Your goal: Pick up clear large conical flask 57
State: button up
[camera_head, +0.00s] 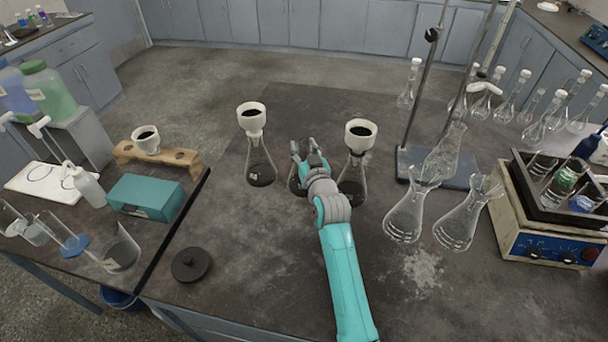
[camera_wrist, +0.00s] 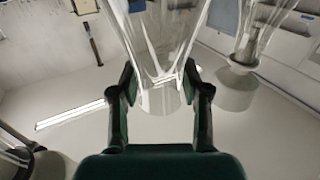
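A clear conical flask (camera_head: 297,183) stands on the dark bench between two funnel-topped flasks, mostly hidden by my arm. In the wrist view the flask (camera_wrist: 158,45) appears inverted, its neck between my fingers and its body widening towards the top. My gripper (camera_head: 306,148) is at the flask's neck, its fingers spread on either side. In the wrist view my gripper (camera_wrist: 160,82) shows one dark finger at each side of the neck. The fingers look apart, with little room beside the glass; contact is hard to make out.
Funnel-topped flasks stand close at left (camera_head: 260,167) and right (camera_head: 353,182). A retort stand (camera_head: 413,160) and empty flasks (camera_head: 405,215) are further right, beside a shaker (camera_head: 545,240). A black disc (camera_head: 191,264) lies front left. The bench behind the flasks is clear.

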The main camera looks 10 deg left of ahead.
grip_shut()
jog(key=shift+r, duration=0.15)
jog(key=shift+r, duration=1.65)
jog(key=v, duration=1.7)
jog(key=shift+s+d+r, duration=0.1)
jog(key=shift+s+r, duration=0.1)
jog(key=shift+r, duration=1.05)
jog(key=shift+s+d+r, duration=0.1)
jog(key=shift+s+r, duration=0.15)
jog(key=shift+r, duration=1)
